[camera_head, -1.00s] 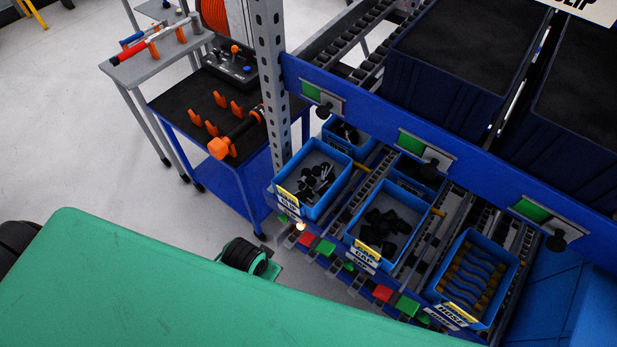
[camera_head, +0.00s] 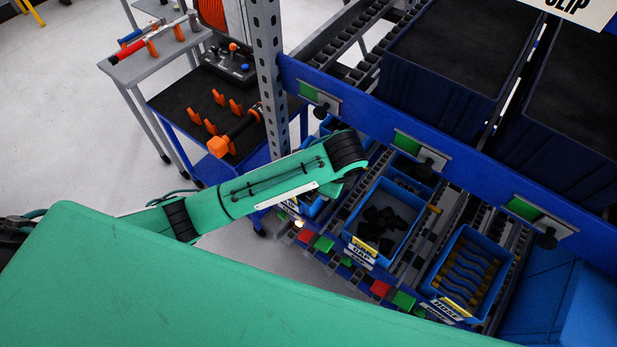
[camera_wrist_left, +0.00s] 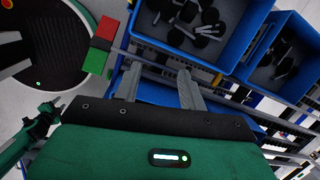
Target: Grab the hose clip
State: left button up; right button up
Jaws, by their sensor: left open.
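The hose clips (camera_wrist_left: 207,26) are black pieces with pale shafts, lying loose in a blue bin (camera_wrist_left: 245,40) at the top of the left wrist view. In the head view, my left arm covers most of this clip bin (camera_head: 312,208), and its clips are hidden there. My left gripper (camera_wrist_left: 158,76) is open, with nothing between its two grey fingers. The fingers point toward the rack just below the clip bin's edge and are apart from the clips. In the head view the fingers are hidden beneath the arm.
A second bin (camera_wrist_left: 288,62) with dark pieces stands beside the clip bin. The cap bin (camera_head: 385,222) and hose bin (camera_head: 470,272) sit farther right on the rack. A blue rack beam (camera_head: 440,160) crosses above the bins. A tool cart (camera_head: 190,105) stands behind left.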

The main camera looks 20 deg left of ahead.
pick_arm(q)
jog(key=w+a+r+m+y, duration=0.2)
jog(key=w+a+r+m, duration=0.1)
jog(key=w, duration=0.1)
jog(key=p+x, duration=0.1)
jog(key=x, duration=0.6)
jog(key=shift+f+p, duration=0.15)
jog(key=shift+p, duration=0.2)
jog(key=shift+a+f+p, duration=0.3)
jog(key=shift+f+p, duration=0.1)
jog(key=shift+f, duration=0.1)
jog(key=p+x, duration=0.1)
jog(key=x, duration=0.2)
jog(key=shift+a+f, duration=0.2)
jog(key=shift+w+a+f, duration=0.1)
jog(key=shift+w+f, duration=0.05)
jog(key=shift+f, duration=0.2)
grip_shut()
